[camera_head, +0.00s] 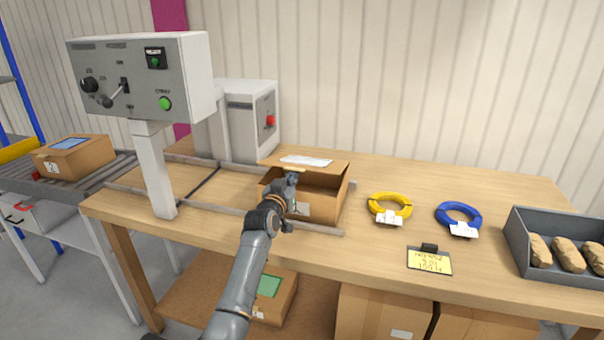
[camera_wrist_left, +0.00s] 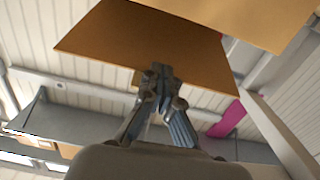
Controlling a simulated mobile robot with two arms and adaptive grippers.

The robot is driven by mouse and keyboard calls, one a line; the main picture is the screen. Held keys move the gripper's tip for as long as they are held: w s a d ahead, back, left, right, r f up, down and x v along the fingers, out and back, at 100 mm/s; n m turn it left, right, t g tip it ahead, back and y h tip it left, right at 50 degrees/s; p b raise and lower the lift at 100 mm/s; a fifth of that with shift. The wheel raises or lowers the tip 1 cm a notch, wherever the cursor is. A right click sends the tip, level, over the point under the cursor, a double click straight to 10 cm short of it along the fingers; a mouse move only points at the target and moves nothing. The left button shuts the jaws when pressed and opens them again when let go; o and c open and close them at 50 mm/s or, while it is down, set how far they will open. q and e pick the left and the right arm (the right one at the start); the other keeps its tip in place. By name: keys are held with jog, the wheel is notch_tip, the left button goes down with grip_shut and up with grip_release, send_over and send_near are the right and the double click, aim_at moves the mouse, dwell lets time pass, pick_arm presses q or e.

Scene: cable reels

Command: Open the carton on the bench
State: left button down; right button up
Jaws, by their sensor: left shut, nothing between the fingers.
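The brown carton (camera_head: 325,207) stands on the wooden bench, between two grey rails. Its top is at least partly open on the right, and I see into a dark brown inside. A flap with a white label (camera_head: 306,161) shows along its back edge. My left gripper (camera_head: 292,178) is shut and empty at the carton's left part, and my arm hides some of the carton's front. In the left wrist view the shut fingertips (camera_wrist_left: 160,72) overlap a brown cardboard flap (camera_wrist_left: 120,42); I cannot tell if they touch it. My right gripper is not in view.
A grey control box (camera_head: 140,78) on a post and a grey machine (camera_head: 245,120) stand to the left. A yellow reel (camera_head: 378,203), a blue reel (camera_head: 446,210), a yellow note (camera_head: 429,261) and a grey tray (camera_head: 519,243) lie to the right. The bench's back right is clear.

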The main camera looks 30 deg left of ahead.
aim_at(295, 168)
pick_arm(q)
jog(key=r, duration=0.1)
jog(key=w+r, duration=0.2)
jog(key=shift+w+a+r+p, duration=0.1)
jog(key=shift+w+a+p, duration=0.15)
jog(key=shift+a+p, duration=0.05)
jog(key=shift+w+a+r, duration=0.2)
jog(key=shift+w+r, duration=0.6)
jog(key=shift+r, duration=0.1)
jog(key=shift+w+a+r, duration=0.15)
jog(key=shift+w+r, duration=0.6)
jog(key=shift+r, duration=0.15)
jog(key=shift+w+a+r+b, duration=0.25)
jog(key=shift+w+r+b, duration=0.4)
jog(key=shift+w, duration=0.25)
jog(key=shift+w+a+r+b, duration=0.2)
jog(key=shift+w+r+b, duration=0.4)
jog(key=shift+w, duration=0.3)
jog(key=w+r+b, duration=0.1)
jog(key=w+b, duration=0.1)
jog(key=w+a+r+b, duration=0.1)
jog(key=w+r+b, duration=0.1)
jog(key=b, duration=0.1)
jog(key=shift+r, duration=0.25)
jog(key=shift+r, duration=0.1)
